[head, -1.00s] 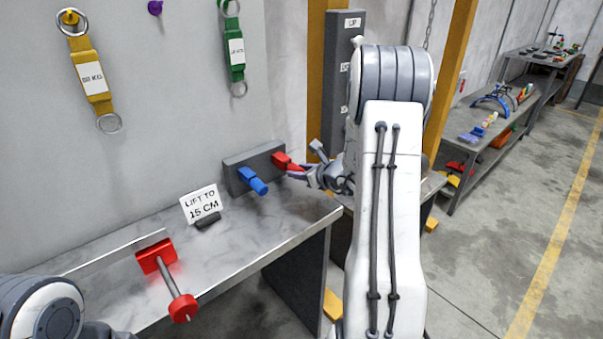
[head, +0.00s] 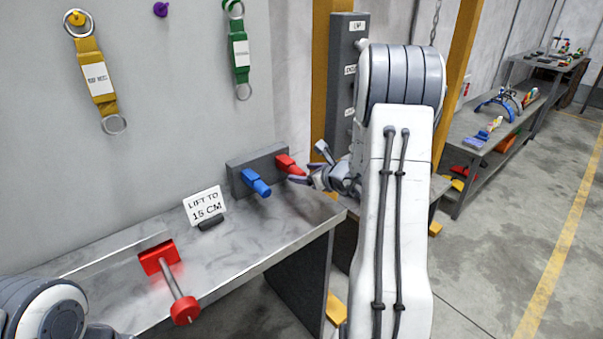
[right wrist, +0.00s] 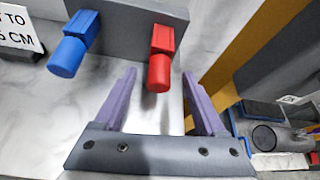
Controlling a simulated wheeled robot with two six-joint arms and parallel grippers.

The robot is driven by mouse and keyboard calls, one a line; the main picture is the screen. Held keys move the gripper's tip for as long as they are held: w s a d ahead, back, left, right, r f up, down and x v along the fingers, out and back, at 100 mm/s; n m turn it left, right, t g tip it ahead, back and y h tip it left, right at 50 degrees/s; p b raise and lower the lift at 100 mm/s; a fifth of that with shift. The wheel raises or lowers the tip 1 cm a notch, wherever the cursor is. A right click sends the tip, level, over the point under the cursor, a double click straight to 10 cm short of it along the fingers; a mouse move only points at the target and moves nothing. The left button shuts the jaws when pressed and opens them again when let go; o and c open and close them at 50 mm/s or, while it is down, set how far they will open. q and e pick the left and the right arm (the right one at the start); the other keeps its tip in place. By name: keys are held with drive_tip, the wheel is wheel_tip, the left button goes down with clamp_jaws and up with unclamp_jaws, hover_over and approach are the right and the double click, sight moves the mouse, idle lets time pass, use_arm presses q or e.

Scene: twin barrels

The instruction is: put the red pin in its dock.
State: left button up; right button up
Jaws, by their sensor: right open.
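The red pin (head: 289,166) sticks out of the grey block (head: 262,163) at the back of the bench, beside a blue one (head: 255,182). In the right wrist view the red pin (right wrist: 159,73) has a rounded end below a square red part (right wrist: 163,40) on the block face. I cannot tell whether that square part is its dock. My right gripper (head: 304,178) is open and empty, just right of the red pin. In the wrist view its purple fingers stand apart on either side of the pin's end, with a gap to it. My left gripper is out of view.
A sign reading "LIFT TO 15 CM" (head: 205,205) stands left of the block. A red-ended grey rod (head: 174,281) is at the bench's front left. Yellow (head: 93,75) and green (head: 239,50) straps hang on the wall. The bench between sign and edge is clear.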

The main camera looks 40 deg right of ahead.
drive_tip(key=v, duration=0.8)
drive_tip(key=shift+s, duration=0.3)
drive_tip(key=shift+r, duration=0.1)
